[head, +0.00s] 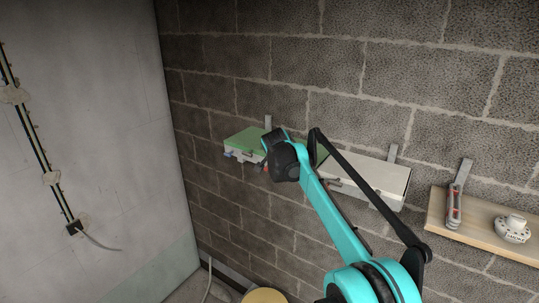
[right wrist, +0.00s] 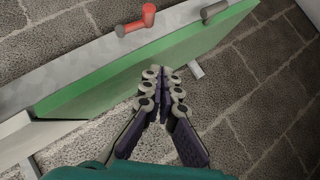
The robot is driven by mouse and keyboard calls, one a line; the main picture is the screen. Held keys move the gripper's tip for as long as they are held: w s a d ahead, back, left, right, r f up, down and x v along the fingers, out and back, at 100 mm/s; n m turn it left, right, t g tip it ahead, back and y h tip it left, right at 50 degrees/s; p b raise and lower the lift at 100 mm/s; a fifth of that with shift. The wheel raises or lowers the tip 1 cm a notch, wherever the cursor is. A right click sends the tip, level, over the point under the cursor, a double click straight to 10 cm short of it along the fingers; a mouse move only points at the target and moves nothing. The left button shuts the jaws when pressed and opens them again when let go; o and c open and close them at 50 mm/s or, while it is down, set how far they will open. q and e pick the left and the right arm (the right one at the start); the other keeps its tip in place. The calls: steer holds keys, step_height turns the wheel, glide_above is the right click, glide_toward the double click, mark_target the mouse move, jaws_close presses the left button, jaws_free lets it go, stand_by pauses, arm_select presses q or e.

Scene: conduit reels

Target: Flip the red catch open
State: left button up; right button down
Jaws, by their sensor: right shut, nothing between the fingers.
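The red catch (right wrist: 135,21) is a small red lever with a round knob end, on the grey front face of a box with a green lid (right wrist: 75,92). The box also shows in the head view (head: 246,138), with a small red part (head: 264,168) beside my arm. My right gripper (right wrist: 163,76) is shut and empty. Its fingertips appear over the edge of the green lid, apart from the red catch in the picture. In the head view the fingers are hidden behind my wrist. My left gripper is not in view.
A white box (head: 370,178) is mounted right of the green-lidded box. A wooden shelf (head: 480,232) holds a red-and-grey tool (head: 453,207) and a white round part (head: 513,229). A block wall is behind.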

arm_select(q)
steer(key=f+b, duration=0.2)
steer(key=b, duration=0.1)
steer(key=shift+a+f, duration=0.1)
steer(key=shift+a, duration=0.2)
arm_select(e)
steer(key=s+a+r, duration=0.2)
steer(key=s+r, duration=0.5)
steer(key=shift+s+a, duration=0.2)
steer(key=shift+a, duration=0.15)
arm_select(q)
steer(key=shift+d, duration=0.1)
arm_select(e)
steer(key=shift+d+r, duration=0.1)
